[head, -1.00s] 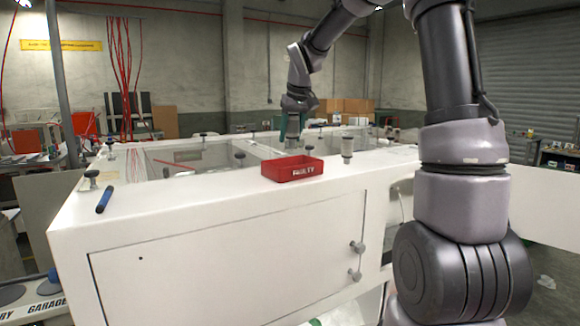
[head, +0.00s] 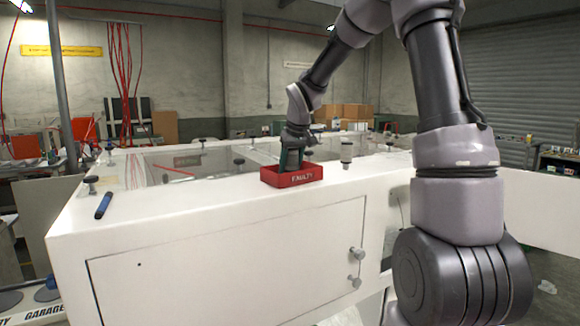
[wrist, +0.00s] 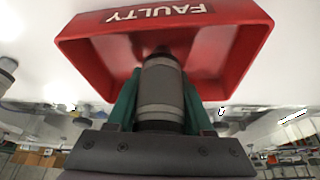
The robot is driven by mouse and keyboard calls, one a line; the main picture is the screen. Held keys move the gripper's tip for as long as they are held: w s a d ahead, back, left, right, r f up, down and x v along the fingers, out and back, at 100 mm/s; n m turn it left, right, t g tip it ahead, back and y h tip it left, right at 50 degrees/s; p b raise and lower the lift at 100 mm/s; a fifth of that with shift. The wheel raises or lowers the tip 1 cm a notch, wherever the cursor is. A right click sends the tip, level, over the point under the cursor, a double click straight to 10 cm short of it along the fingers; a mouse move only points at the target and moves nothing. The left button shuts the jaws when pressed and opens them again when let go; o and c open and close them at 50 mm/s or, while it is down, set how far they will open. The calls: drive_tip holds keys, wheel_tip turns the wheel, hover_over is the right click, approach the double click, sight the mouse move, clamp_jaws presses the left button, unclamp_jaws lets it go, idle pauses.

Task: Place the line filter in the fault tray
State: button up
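The fault tray is a red open box marked "FAULTY" (head: 293,179) on the white bench top. It also shows in the wrist view (wrist: 90,60). My gripper (head: 290,160) is over the tray, its green fingers reaching down behind the front wall. In the wrist view my gripper (wrist: 160,92) is shut on a grey cylinder with dark bands, which looks like the line filter (wrist: 162,88). Its far end points into the tray. Whether it touches the tray floor I cannot tell. In the head view the filter is hidden.
A small grey cylindrical fitting (head: 346,155) stands just right of the tray. Dark knobs (head: 91,184) stand around the glass panels (head: 190,163). The bench top between stick and tray is clear.

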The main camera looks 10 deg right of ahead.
drive_tip(key=o, duration=0.4)
drive_tip(key=shift+c, duration=0.2)
drive_tip(key=shift+r, duration=0.1)
drive_tip(key=shift+r, duration=0.35)
drive_tip(key=v, duration=1.1)
drive_tip(key=s+d+m+t, duration=0.1)
drive_tip(key=s+d+m, duration=0.1)
drive_tip(key=s, duration=1.1)
drive_tip(key=s+d+r+m+t+y, duration=0.1)
drive_tip(key=s+d+m, duration=0.2)
drive_tip(key=s, duration=1.1)
drive_tip(key=shift+m+t, duration=0.4)
drive_tip(key=shift+m, duration=0.4)
drive_tip(key=shift+r, duration=0.1)
